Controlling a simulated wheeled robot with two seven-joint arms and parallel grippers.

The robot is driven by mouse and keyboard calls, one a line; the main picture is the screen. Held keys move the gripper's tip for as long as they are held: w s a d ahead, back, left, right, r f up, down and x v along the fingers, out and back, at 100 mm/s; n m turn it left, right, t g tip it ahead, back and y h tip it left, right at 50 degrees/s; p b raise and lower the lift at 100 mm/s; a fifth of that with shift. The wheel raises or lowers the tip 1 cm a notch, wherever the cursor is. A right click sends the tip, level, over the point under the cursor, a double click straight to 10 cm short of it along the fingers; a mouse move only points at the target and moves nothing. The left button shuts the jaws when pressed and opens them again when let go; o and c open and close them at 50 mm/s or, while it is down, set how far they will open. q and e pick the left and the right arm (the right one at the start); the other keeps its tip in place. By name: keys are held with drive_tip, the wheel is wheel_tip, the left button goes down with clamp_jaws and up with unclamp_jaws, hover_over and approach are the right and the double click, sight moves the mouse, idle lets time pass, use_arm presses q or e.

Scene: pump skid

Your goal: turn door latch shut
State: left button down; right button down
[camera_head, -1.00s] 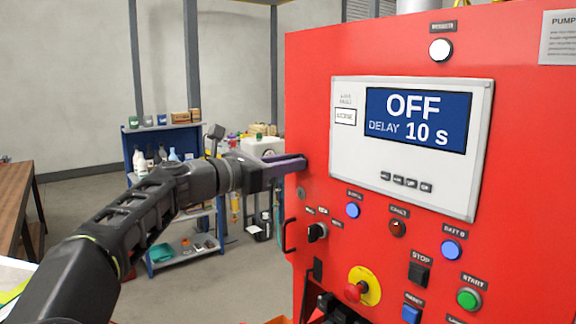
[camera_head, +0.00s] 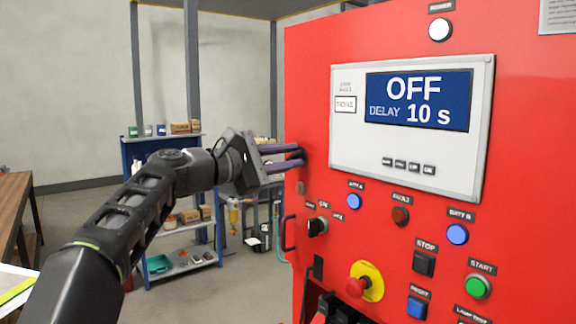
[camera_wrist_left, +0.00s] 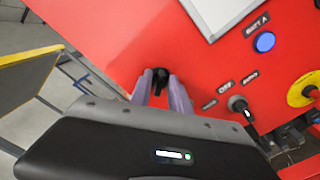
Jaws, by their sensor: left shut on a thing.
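The door latch is a small black knob (camera_wrist_left: 161,76) on the red cabinet door (camera_wrist_left: 130,45) in the left wrist view. My left gripper (camera_wrist_left: 160,90) has its two purple-grey fingers on either side of the knob and is shut on it. In the head view my left gripper (camera_head: 294,158) reaches the left part of the red panel from the left, its fingers one above the other. The latch is mostly hidden by the fingers there. My right gripper is not in view.
The panel carries a screen (camera_head: 415,110) reading OFF, a black selector switch (camera_head: 317,227), a red emergency stop on yellow (camera_head: 358,287) and several buttons. A black door handle (camera_head: 289,234) is below the gripper. A blue shelf (camera_head: 150,150) stands behind my arm.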

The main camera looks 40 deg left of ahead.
use_arm(q)
drive_tip(key=m+b, duration=0.1)
drive_tip(key=m, duration=0.2)
drive_tip(key=shift+f+m+b, duration=0.2)
drive_tip(key=shift+m+b, duration=0.85)
drive_tip(key=shift+m, duration=0.95)
drive_tip(key=c, duration=1.5)
unclamp_jaws()
drive_tip(key=shift+b+v, duration=0.55)
drive_tip(key=shift+v, duration=3.35)
